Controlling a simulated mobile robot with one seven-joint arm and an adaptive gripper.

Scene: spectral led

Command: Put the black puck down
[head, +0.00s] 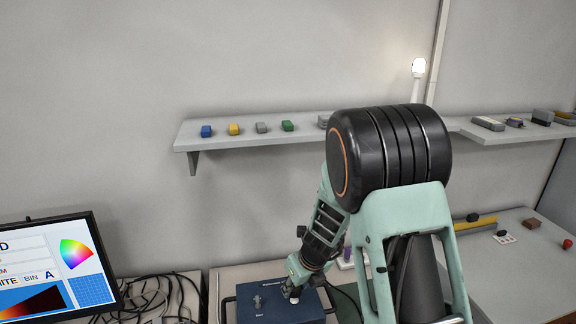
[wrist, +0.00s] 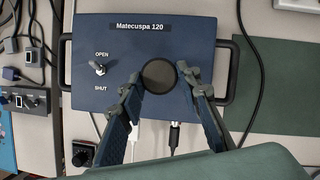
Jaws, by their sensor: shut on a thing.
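A round black puck (wrist: 160,77) sits between the fingertips of my gripper (wrist: 160,80) in the wrist view. The gripper is shut on it, one finger against each side. The puck is over the lid of a dark blue box (wrist: 210,45) labelled "Matecuspa 120"; I cannot tell whether it touches the lid. In the head view my gripper (head: 291,291) is low over the same blue box (head: 270,306), and the arm hides part of the scene behind it.
A toggle switch (wrist: 98,67) marked OPEN and SHUT stands on the lid left of the puck. Cables plug in at the box's edge. A monitor (head: 55,270) and loose cables (head: 150,298) are at left. A wall shelf (head: 220,140) holds small coloured blocks.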

